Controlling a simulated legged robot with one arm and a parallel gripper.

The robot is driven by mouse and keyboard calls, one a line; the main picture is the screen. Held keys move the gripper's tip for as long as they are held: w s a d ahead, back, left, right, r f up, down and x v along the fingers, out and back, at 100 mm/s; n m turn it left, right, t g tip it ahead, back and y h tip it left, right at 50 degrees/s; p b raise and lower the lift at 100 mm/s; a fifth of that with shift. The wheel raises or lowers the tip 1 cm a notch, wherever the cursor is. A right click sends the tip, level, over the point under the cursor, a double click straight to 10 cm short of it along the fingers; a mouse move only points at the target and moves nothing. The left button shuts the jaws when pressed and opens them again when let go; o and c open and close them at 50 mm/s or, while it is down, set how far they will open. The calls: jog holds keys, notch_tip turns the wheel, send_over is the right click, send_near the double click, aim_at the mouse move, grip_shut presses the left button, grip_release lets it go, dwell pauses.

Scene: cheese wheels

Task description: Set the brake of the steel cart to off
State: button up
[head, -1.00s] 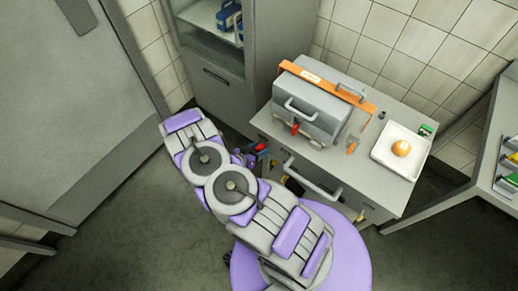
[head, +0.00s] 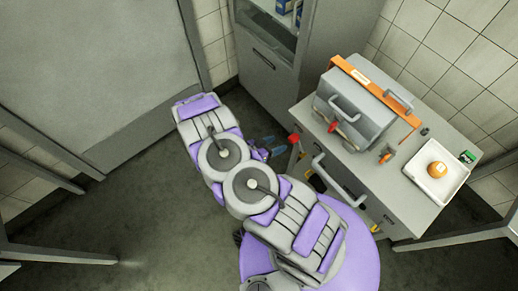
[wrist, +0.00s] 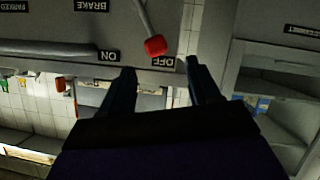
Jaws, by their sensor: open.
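The steel cart (head: 365,175) stands right of my arm in the head view. Its brake lever (wrist: 142,18) ends in a red knob (wrist: 155,46), which also shows at the cart's left edge in the head view (head: 294,138). In the wrist view the lever points toward the OFF label (wrist: 164,62); the ON label (wrist: 108,56) is off to the left, and the BRAKE label (wrist: 91,5) is at the top. My gripper (wrist: 161,72) is open and empty, with the knob just beyond its fingertips, apart from them as far as I can tell.
A grey case (head: 352,108) with an orange strap sits on the cart top, beside a white tray (head: 437,170) holding an orange ball-like thing (head: 437,169). A grey cabinet (head: 270,60) stands behind. The floor left of my arm is clear.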

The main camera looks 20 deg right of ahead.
jog(key=v, duration=0.8)
jog(key=shift+f, duration=0.1)
